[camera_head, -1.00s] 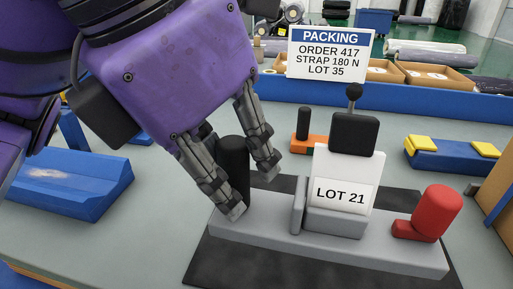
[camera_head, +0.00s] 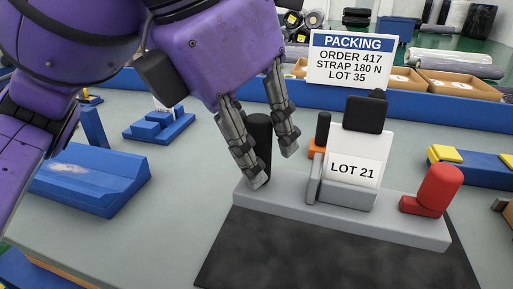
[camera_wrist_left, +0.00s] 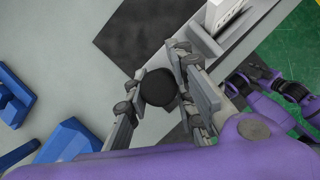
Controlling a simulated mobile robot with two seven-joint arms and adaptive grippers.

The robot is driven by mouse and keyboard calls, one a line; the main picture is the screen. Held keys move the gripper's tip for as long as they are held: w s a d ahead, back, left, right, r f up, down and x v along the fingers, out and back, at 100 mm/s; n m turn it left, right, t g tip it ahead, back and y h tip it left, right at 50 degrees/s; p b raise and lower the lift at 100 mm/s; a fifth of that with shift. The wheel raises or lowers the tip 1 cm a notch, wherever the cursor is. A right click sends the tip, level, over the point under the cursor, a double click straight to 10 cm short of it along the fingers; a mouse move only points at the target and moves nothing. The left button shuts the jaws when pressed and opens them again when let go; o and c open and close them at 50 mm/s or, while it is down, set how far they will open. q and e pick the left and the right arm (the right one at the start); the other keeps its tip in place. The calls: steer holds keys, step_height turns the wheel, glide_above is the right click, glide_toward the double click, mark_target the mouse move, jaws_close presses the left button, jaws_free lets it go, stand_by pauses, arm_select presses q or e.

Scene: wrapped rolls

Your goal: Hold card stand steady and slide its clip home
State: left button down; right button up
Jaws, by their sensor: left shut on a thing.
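The card stand has a long grey base (camera_head: 400,226), a black post (camera_head: 258,135) at its left end, and a block holding a white "LOT 21" card (camera_head: 352,170). A black piece (camera_head: 366,114) sits on the card's top. An upright grey plate (camera_head: 314,179) stands just left of the block; I cannot tell which part is the clip. My left gripper (camera_head: 272,166) is shut on the black post, which also shows in the left wrist view (camera_wrist_left: 158,87).
A red upright piece (camera_head: 438,187) is at the base's right end. An orange piece (camera_head: 314,150) is partly hidden behind the stand. Blue fixtures (camera_head: 90,190) stand left, and a blue-yellow one (camera_head: 470,166) right. A PACKING sign (camera_head: 352,60) and cartons are behind.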

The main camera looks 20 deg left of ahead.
arm_select(q)
steer(key=shift+w+a, duration=0.25)
steer(key=shift+w, duration=1.1)
steer(key=shift+w+a, duration=0.2)
steer(key=shift+w, duration=1.1)
arm_select(e)
steer(key=shift+f, duration=0.1)
arm_select(q)
steer(key=shift+f, duration=0.1)
arm_select(e)
steer(key=shift+f, duration=0.1)
